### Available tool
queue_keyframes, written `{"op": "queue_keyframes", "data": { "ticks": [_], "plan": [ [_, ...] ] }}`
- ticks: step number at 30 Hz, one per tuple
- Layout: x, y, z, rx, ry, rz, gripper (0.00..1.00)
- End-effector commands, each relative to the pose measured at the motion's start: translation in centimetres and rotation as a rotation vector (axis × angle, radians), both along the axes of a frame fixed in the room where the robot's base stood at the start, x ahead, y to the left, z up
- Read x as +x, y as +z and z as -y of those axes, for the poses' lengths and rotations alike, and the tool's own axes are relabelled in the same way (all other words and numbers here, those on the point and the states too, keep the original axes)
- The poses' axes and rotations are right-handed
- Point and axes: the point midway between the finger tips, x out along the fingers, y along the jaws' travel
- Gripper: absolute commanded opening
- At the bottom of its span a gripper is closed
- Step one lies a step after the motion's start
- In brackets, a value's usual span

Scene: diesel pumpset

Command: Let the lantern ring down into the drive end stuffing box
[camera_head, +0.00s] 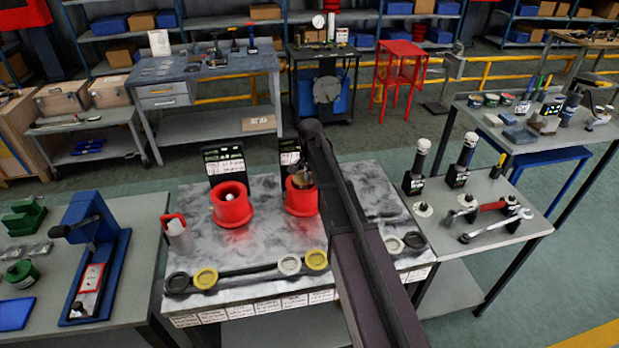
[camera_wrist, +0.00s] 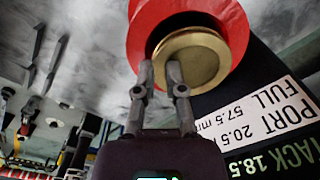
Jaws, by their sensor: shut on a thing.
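A brass lantern ring (camera_wrist: 190,62) shows in the wrist view at the mouth of a red stuffing box (camera_wrist: 235,25). My gripper (camera_wrist: 160,76) is shut on the ring's near edge. The ring overlaps the mouth and covers much of it; I cannot tell whether it has entered the bore. In the head view, my arm reaches to the right-hand red stuffing box (camera_head: 301,199), and a small brownish part of the ring or gripper shows above it. My arm hides much there. A second red stuffing box (camera_head: 232,205) stands to the left.
A black label board (camera_wrist: 270,120) stands close beside the box in the wrist view. Yellow and pale rings (camera_head: 205,278) lie along the bench front. Two black-and-white bottles (camera_head: 462,160) and wrenches (camera_head: 495,225) are on the right table.

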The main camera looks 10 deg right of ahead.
Motion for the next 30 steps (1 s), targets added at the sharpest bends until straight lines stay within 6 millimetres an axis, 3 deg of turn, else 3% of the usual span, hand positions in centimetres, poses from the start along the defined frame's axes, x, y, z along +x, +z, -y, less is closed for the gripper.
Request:
{"op": "queue_keyframes", "data": {
  "ticks": [22, 23, 26, 30],
  "plan": [
    [-0.01, -0.06, 0.15, 0.0, -0.001, 0.0, 0.0],
    [-0.01, -0.06, 0.15, 0.0, -0.001, 0.0, 0.23],
    [-0.01, -0.06, 0.15, 0.0, -0.001, 0.0, 0.53],
    [-0.01, -0.06, 0.15, 0.0, -0.001, 0.0, 0.54]
  ]
}}
